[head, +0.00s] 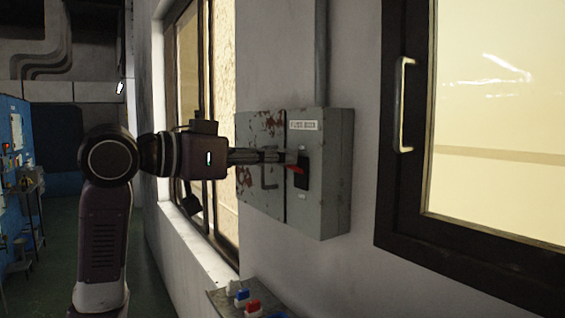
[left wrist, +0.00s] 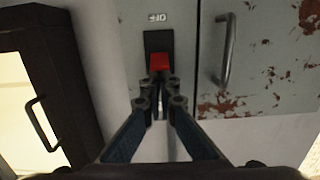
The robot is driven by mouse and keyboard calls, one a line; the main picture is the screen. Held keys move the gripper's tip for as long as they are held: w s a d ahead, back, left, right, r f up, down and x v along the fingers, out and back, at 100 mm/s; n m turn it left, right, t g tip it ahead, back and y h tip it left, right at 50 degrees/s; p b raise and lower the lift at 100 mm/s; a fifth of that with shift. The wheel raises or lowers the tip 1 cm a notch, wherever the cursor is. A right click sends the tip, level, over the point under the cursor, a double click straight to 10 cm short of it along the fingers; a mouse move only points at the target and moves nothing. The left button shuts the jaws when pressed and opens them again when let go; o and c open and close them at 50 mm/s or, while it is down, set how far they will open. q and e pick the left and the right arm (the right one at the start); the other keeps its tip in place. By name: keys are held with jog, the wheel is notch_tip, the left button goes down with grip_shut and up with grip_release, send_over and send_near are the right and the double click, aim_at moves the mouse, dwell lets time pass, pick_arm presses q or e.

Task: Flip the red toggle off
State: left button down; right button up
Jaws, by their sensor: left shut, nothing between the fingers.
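The red toggle (head: 297,168) sits in a black slot on the front of a grey fuse box (head: 322,217) on the wall. It also shows in the left wrist view (left wrist: 159,62), close to an "OFF" label that appears upside down. My left gripper (head: 285,157) is shut and empty, with its fingertips right at the toggle. In the left wrist view the fingertips (left wrist: 159,90) are just below the red toggle; I cannot tell whether they touch it. My right gripper is not in view.
The box's rusty door (head: 255,197) with a handle stands left of the toggle. A dark-framed window (head: 405,215) with a pale handle is at the right. A panel with coloured switches (head: 225,300) lies below. The wall under the box is clear.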

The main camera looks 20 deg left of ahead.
pick_arm(q)
jog(key=s+a+f+t+h+b, duration=0.3)
jog(key=s+a+f+b, duration=0.4)
jog(key=b, duration=0.4)
jog(key=shift+s+a+f+t+h+b, duration=0.15)
jog(key=shift+s+f+t+h+b, duration=0.25)
jog(key=shift+s+t, duration=0.6)
dwell(0.4)
